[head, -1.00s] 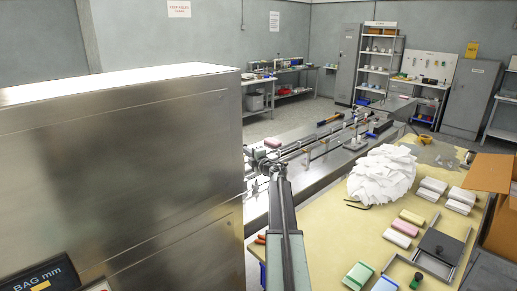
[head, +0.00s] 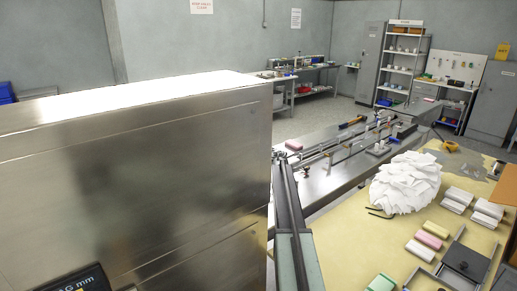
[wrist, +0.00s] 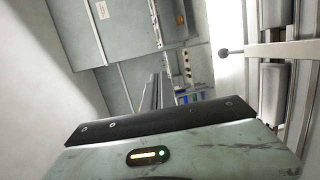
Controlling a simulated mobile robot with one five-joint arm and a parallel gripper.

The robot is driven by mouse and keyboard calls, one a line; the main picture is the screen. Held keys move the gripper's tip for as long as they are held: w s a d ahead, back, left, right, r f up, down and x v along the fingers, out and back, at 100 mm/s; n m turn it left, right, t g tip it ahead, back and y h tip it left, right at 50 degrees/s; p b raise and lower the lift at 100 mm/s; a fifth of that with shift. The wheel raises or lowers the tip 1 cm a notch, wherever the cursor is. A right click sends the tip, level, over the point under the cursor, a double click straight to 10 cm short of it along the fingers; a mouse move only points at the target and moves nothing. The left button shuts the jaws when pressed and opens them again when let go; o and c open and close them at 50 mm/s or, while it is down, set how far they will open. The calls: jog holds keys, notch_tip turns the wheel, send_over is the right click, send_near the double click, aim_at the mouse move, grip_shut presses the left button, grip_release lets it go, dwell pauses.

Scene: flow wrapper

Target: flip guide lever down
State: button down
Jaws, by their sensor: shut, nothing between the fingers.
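In the wrist view a dark ball knob on a short rod (wrist: 224,53) sticks out from the machine's metal rails at the upper right; it looks like the guide lever, but I cannot be sure. My gripper (wrist: 154,80) is shut and empty, its narrow dark fingers left of the knob and apart from it in the picture. In the head view my arm reaches forward along the right edge of the big steel cabinet (head: 140,170). I cannot make out the fingertips or the lever there.
The infeed conveyor (head: 318,180) runs away to the back right, with a pink block (head: 293,145) on it. A yellowish table (head: 345,245) on the right carries a white heap (head: 405,183), wrapped blocks and a dark fixture. The cabinet closes off the left side.

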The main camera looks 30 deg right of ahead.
jog(key=shift+w+f+b, duration=0.2)
jog(key=shift+w+f, duration=0.05)
jog(key=shift+w, duration=0.3)
jog(key=shift+w+f+b, duration=0.2)
jog(key=shift+w, duration=0.35)
jog(key=s+r+p, duration=0.1)
jog(key=s, duration=0.6)
jog(key=shift+s+a, duration=0.35)
jog(key=shift+a, duration=0.1)
